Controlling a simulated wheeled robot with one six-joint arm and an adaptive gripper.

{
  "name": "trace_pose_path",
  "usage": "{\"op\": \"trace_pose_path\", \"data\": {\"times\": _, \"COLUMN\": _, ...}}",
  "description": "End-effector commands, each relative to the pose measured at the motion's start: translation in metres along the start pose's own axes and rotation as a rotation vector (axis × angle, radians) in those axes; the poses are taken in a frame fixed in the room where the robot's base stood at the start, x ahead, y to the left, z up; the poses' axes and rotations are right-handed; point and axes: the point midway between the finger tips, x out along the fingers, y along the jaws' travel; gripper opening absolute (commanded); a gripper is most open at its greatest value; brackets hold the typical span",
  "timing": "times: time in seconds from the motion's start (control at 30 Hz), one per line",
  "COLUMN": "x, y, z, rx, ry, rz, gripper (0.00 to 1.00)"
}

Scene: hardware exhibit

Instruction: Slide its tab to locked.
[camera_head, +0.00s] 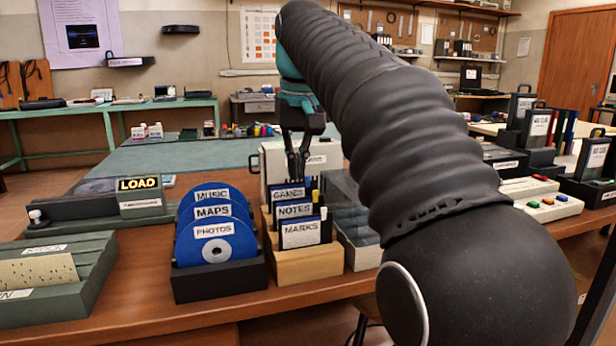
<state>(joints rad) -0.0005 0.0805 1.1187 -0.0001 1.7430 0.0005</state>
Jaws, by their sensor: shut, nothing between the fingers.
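A light wooden holder (306,266) on the brown table holds upright dark cards labelled GAMES (288,194), NOTES (294,210) and MARKS (300,234). Light strips show at the right edges of some cards. I cannot make out which piece is the tab or whether any is at locked. My gripper (297,176) points down just above the GAMES card at the back of the holder. Its fingers are together with nothing between them. I cannot tell whether the tips touch the card.
Blue discs (214,240) labelled MUSIC, MAPS and PHOTOS stand in a black rack left of the holder. A clear box (352,215) stands close on its right. A LOAD unit (139,195) and a grey-green tray (50,275) are further left. My arm covers much of the right side.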

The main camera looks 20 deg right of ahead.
Motion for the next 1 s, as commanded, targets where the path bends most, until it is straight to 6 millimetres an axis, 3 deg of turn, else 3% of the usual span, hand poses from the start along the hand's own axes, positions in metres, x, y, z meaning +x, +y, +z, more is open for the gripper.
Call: {"op": "trace_pose_path", "data": {"times": 1.0, "x": 0.0057, "y": 0.005, "z": 0.0009, "rx": 0.0, "ry": 0.001, "rz": 0.0, "gripper": 0.0}}
